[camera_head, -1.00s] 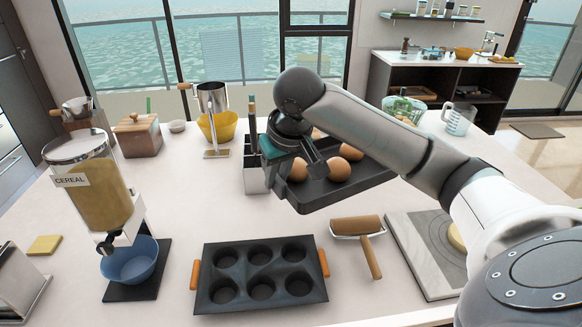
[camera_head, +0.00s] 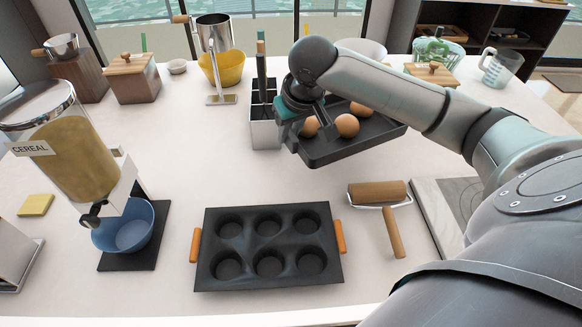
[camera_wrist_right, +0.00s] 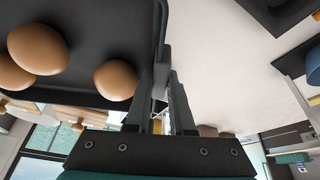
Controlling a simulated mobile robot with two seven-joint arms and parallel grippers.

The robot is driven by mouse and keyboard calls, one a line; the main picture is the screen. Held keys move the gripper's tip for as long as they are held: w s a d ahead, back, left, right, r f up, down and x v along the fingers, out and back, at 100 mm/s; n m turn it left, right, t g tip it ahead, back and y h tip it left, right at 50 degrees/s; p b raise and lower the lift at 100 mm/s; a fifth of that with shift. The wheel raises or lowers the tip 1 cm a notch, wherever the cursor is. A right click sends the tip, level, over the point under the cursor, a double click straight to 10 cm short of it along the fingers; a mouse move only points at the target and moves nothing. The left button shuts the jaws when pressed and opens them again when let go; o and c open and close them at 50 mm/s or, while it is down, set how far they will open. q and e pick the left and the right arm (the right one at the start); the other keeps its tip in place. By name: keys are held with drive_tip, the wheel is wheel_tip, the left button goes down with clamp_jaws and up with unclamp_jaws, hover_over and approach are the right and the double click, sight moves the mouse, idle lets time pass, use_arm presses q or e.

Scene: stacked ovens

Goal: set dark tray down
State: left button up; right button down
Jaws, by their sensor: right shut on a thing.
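The dark tray (camera_head: 345,150) is a flat black tray with a raised rim, carrying brown eggs (camera_head: 347,125). My right gripper (camera_head: 291,132) is shut on the left end of the tray's rim. In the right wrist view the dark tray (camera_wrist_right: 115,25) fills the upper left with eggs (camera_wrist_right: 38,48) on it, and the fingers (camera_wrist_right: 168,95) close on its edge. The tray is roughly level over the counter's middle; I cannot tell whether its underside touches the counter. My left gripper is not in view.
A black muffin pan (camera_head: 268,247) with orange handles lies in front. A rolling pin (camera_head: 378,192) and marble board (camera_head: 435,212) are at right. A metal utensil holder (camera_head: 265,133) stands just left of the tray. A cereal dispenser (camera_head: 75,160) stands left. The counter between them is clear.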

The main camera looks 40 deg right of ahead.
wheel_tip(320, 180, down, 11)
drive_tip(key=shift+w+f+b, duration=0.1)
drive_tip(key=shift+b, duration=1)
drive_tip(key=shift+f, duration=0.2)
drive_tip(key=c, duration=0.8)
unclamp_jaws()
